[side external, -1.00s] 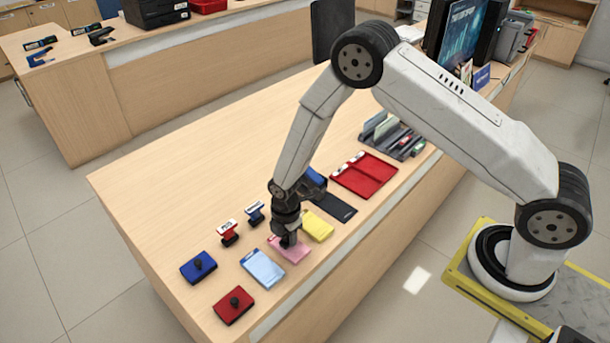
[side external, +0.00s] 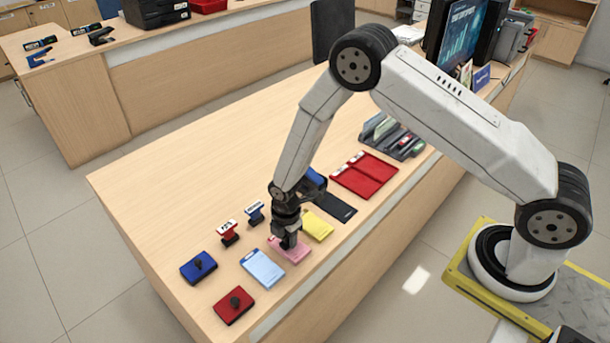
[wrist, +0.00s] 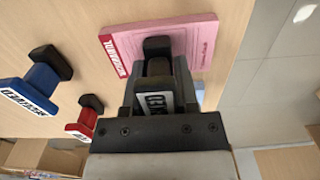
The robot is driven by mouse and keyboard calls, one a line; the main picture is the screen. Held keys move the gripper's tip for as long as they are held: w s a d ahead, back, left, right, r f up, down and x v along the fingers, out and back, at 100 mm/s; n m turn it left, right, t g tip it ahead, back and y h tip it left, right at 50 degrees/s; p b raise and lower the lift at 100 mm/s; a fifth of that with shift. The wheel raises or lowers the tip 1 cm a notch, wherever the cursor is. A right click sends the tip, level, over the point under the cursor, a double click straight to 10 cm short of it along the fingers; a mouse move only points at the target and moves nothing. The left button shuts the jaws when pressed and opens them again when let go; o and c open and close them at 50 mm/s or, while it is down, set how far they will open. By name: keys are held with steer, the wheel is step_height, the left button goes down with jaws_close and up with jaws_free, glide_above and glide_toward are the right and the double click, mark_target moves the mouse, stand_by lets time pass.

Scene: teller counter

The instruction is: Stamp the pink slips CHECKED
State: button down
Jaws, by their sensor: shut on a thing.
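The pink slips (side external: 300,252) lie as a pad on the counter, with a red printed strip along one edge in the wrist view (wrist: 113,57). My gripper (side external: 289,240) points down over the pink pad. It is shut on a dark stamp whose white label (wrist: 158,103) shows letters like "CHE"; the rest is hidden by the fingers. The stamp's lower end is at the pad, but I cannot tell whether it touches. A blue stamp (side external: 255,212) and a red stamp (side external: 228,233) stand to the left of the gripper, and both show in the wrist view.
A light blue pad (side external: 262,268) and a yellow pad (side external: 319,226) flank the pink one. A blue ink pad (side external: 196,268) and red ink pad (side external: 233,307) sit left. A dark mat (side external: 338,208), red tray (side external: 365,177) and grey organizer (side external: 402,147) lie right.

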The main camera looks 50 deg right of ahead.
steer(key=shift+r, duration=0.1)
steer(key=shift+r, duration=2.95)
